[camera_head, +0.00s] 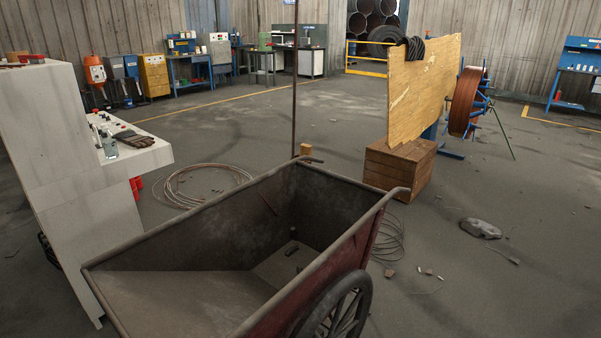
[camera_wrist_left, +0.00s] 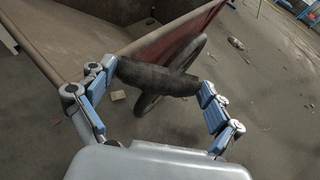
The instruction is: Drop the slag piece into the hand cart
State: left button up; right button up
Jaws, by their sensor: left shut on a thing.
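The hand cart (camera_head: 225,238) stands in front of me in the head view, with a dark open bed, a worn red outer side and a spoked wheel (camera_head: 341,308) at its right. In the left wrist view, my left gripper (camera_wrist_left: 158,78) is shut on the slag piece (camera_wrist_left: 157,77), a dark, rough, elongated lump lying across between the two fingers. In that view, the cart's rim and red side (camera_wrist_left: 180,35) lie beyond the slag piece, and the wheel is partly hidden behind it. Neither gripper shows in the head view.
A grey control console (camera_head: 40,130) stands left of the cart. A wooden crate (camera_head: 400,168) and upright plywood board (camera_head: 422,90) are behind it at the right. Coiled cable, small debris and a grey lump (camera_head: 480,228) lie on the floor. The floor at right is mostly open.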

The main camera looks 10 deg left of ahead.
aim_at(306, 249)
jog(key=i+l+u, duration=0.25)
jog(key=i+l, duration=0.4)
jog(key=i+l+u, duration=0.25)
jog(key=i+l, duration=0.4)
jog(key=l, duration=0.15)
